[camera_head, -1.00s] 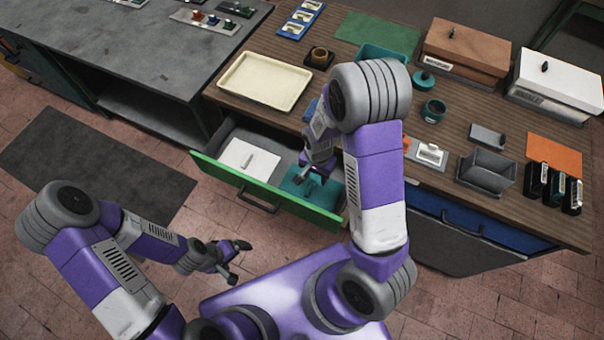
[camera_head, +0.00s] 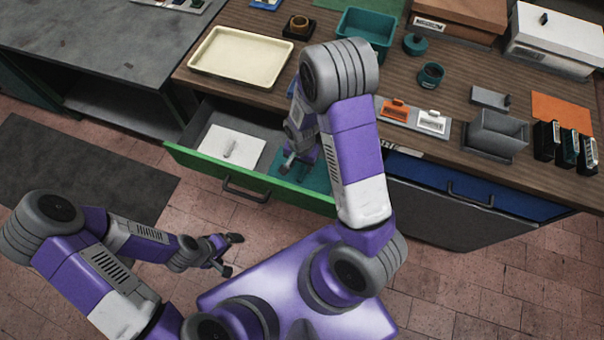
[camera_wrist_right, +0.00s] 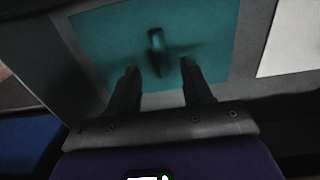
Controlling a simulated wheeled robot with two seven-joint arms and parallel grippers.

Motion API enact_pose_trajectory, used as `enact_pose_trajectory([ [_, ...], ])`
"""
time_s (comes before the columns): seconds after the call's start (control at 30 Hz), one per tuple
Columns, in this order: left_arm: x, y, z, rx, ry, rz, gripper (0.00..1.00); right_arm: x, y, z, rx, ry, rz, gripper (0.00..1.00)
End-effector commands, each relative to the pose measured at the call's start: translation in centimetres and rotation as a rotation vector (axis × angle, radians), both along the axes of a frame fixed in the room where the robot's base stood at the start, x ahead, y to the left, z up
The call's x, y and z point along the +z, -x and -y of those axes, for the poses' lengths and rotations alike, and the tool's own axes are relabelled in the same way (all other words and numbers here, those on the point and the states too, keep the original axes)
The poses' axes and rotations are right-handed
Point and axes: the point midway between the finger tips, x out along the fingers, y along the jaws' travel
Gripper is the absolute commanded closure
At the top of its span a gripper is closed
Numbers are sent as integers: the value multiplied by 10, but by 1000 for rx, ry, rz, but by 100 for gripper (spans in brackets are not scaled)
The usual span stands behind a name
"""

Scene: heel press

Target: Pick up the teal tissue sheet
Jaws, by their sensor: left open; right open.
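The teal tissue sheet (camera_head: 316,178) lies flat in the open green-fronted drawer (camera_head: 240,180), partly hidden by my right arm in the head view. In the right wrist view the teal sheet (camera_wrist_right: 200,35) fills much of the upper picture, with a small dark upright tab or handle (camera_wrist_right: 156,42) on it. My right gripper (camera_head: 285,168) is over the sheet; in the wrist view its two fingers (camera_wrist_right: 159,72) are apart, with the tab just beyond and between them. Whether they touch the sheet I cannot tell. My left gripper (camera_head: 232,254) is open and empty above the floor.
A white sheet (camera_head: 232,145) with a similar tab lies beside the teal one in the drawer. The worktop above holds a cream tray (camera_head: 206,66), a teal bin (camera_head: 346,36), a grey bin (camera_head: 497,140) and boxes. Open floor lies in front of the drawer.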

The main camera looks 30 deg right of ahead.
Motion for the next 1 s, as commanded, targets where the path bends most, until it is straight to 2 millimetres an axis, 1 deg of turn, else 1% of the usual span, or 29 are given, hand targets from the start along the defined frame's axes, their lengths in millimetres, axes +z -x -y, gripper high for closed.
enact_pose_trajectory([
  [0.03, -3, 0, 0, 0, 0, 0, 5, -8, 0, 1, -1, 1, -2, 50],
  [0.2, -11, 0, 0, 0, 0, 0, 5, -35, -1, 4, 1, 1, -2, 50],
  [0.3, -13, 0, 0, 0, 0, 0, 5, -45, -1, 4, 1, 1, -1, 50],
  [0.4, -14, 0, 0, 0, 0, 0, 5, -49, -1, 3, 1, 1, 1, 50],
  [0.6, -13, 0, 0, 0, 0, 0, 5, -48, -1, 3, 1, 0, 1, 50],
  [0.77, -13, 0, 0, 0, 0, 0, 5, -48, -1, 3, 1, 0, 1, 74],
  [0.9, -13, 0, 0, 0, 0, 0, 5, -48, -1, 3, 1, 0, 1, 96],
  [0.93, -13, 0, 0, 0, 0, 0, 5, -48, -1, 3, 1, 0, 1, 100],
  [1.0, -13, 0, 0, 0, 0, 0, 5, -48, -1, 3, 1, 0, 1, 100],
])
